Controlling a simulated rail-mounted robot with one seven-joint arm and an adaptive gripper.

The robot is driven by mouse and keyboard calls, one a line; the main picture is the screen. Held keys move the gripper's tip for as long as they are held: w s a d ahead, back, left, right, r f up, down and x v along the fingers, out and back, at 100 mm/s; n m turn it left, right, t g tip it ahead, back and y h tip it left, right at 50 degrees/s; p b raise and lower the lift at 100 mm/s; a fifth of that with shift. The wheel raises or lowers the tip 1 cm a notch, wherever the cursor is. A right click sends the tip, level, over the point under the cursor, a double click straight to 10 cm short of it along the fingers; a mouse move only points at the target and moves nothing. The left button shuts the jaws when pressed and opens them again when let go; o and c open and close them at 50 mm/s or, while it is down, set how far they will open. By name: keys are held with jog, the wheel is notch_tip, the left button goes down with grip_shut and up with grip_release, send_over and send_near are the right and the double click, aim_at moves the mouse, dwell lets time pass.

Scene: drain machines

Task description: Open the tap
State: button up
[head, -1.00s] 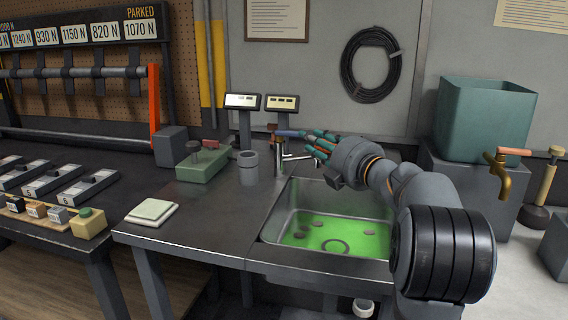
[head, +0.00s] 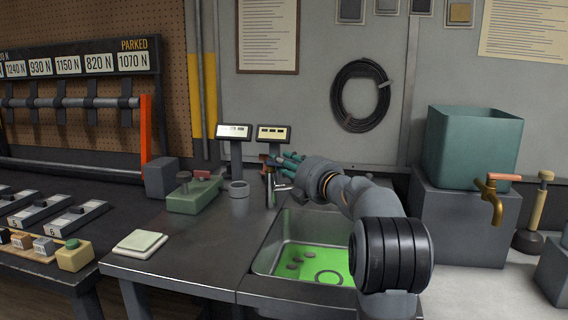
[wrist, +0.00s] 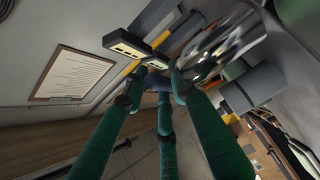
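The chrome sink tap (head: 271,187) stands at the back edge of the sink, its spout pointing right. An orange-brown part shows at its top. My gripper (head: 286,161) has green fingers and is at the top of this tap, hiding part of it. In the wrist view a blue piece (wrist: 158,82), seemingly the tap's handle, lies between the converging fingertips. Whether they grip it is unclear. The shiny tap body (wrist: 222,45) shows beside the right finger. No water stream is visible. A separate brass tap (head: 493,200) with an orange handle is on the right.
The sink (head: 262,262) holds green liquid with dark round pieces. Two small displays (head: 234,131) stand behind the tap. A teal tank (head: 472,148) stands at right. The counter's front left is mostly clear.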

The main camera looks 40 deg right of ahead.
jog(key=shift+c, duration=0.2)
grip_shut()
